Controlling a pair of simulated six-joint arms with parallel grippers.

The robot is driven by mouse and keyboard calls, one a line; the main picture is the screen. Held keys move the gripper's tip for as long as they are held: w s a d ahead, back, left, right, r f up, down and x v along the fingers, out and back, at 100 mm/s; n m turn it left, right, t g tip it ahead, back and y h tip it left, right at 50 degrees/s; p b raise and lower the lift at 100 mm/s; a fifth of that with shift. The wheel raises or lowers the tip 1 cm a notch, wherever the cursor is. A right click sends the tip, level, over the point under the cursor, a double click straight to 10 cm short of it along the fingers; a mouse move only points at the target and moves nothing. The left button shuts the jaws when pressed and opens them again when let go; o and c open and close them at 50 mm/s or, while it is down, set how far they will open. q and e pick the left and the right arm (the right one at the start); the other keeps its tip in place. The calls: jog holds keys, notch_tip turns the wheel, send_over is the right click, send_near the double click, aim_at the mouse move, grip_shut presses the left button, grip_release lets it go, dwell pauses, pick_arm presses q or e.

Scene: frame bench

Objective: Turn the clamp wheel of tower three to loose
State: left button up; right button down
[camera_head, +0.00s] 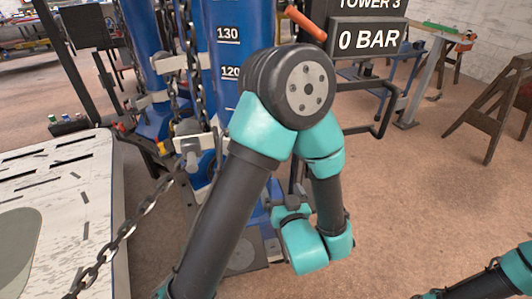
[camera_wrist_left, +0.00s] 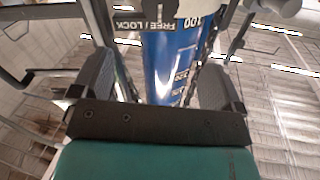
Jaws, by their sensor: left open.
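The blue tower (camera_head: 228,60) with a white number scale stands behind my left arm, beside a sign reading TOWER 3 and 0 BAR (camera_head: 369,40). My left gripper (camera_head: 290,204) is low in front of the tower, partly hidden by my own arm. In the left wrist view its two dark fingers (camera_wrist_left: 155,82) are wide apart with nothing held between them. Beyond them are the blue scaled tower (camera_wrist_left: 175,68) and an upside-down FREE / LOCK label (camera_wrist_left: 172,25). I cannot make out the clamp wheel for certain. My right gripper is out of view.
A chain (camera_head: 120,228) runs slantwise at the left, past a white slotted table (camera_head: 70,180). A dark tube frame (camera_head: 385,105) juts out right of the tower. An orange handle (camera_head: 306,23) is above. Brown floor is open at the right, before a wooden trestle (camera_head: 487,120).

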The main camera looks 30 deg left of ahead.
pick_arm(q)
jog(key=x, duration=1.7)
jog(key=shift+w+a+f, duration=0.1)
jog(key=shift+w+a, duration=0.05)
jog(key=shift+w, duration=0.05)
jog(key=shift+c, duration=0.3)
jog(key=c, duration=0.9)
jog(key=shift+o, duration=0.2)
